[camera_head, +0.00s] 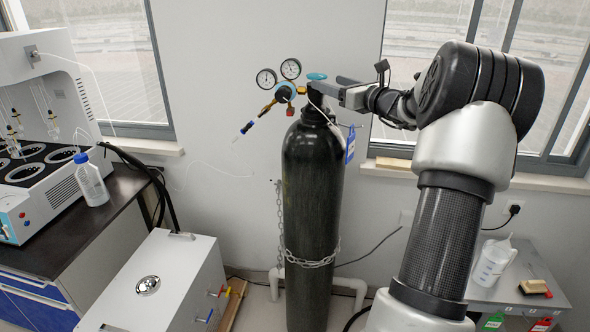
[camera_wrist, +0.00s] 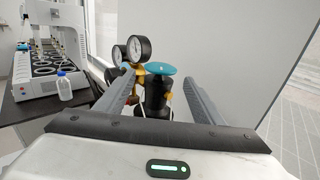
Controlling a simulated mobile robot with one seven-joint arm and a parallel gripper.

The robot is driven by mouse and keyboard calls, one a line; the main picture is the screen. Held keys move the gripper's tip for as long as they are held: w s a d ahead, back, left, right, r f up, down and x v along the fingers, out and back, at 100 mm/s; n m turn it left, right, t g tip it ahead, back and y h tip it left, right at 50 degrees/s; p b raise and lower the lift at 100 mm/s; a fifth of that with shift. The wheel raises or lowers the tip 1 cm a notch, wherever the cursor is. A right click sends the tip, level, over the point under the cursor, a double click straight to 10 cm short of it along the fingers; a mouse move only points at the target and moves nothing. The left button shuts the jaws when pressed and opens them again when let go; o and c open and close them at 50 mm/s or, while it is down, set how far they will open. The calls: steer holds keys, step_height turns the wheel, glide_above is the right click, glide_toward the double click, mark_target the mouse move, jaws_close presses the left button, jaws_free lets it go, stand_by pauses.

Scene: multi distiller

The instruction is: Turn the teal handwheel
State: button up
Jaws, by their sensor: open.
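The teal handwheel (camera_head: 317,76) sits on top of the tall black gas cylinder (camera_head: 312,200). In the wrist view the teal handwheel (camera_wrist: 161,70) shows as a flat disc between my two fingers, toward their far ends. My gripper (camera_head: 345,84) is just right of the handwheel in the head view, level with the cylinder's top. The fingers are apart, one on each side of the valve in the wrist view (camera_wrist: 158,85). I cannot tell whether a finger touches the wheel. The valve body below is partly hidden.
Two round gauges (camera_head: 278,73) and a brass regulator (camera_head: 285,93) stand left of the wheel. A chain (camera_head: 310,260) circles the cylinder. A blue tag (camera_head: 350,144) hangs at its neck. A bench with a white machine (camera_head: 45,130) is at left; a wall is behind.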

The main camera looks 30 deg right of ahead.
steer(key=s+d+b, duration=0.1)
steer(key=s+b, duration=0.1)
steer(key=s, duration=1.1)
steer(key=s+a+f+n+g, duration=0.1)
steer(key=a+f+n+g, duration=0.2)
steer(key=a, duration=0.4)
steer(key=s+a+f+n+g+y+p, duration=0.1)
steer(key=s+a+f+n+g, duration=0.1)
steer(key=a+f+n+g, duration=0.2)
steer(key=s+a+f+n+g+p, duration=0.1)
steer(key=a+f+n+g, duration=0.3)
steer(key=a+f+n, duration=0.2)
steer(key=a+n, duration=0.2)
steer(key=a, duration=0.2)
steer(key=shift+s+a, duration=0.35)
steer(key=shift+s, duration=0.05)
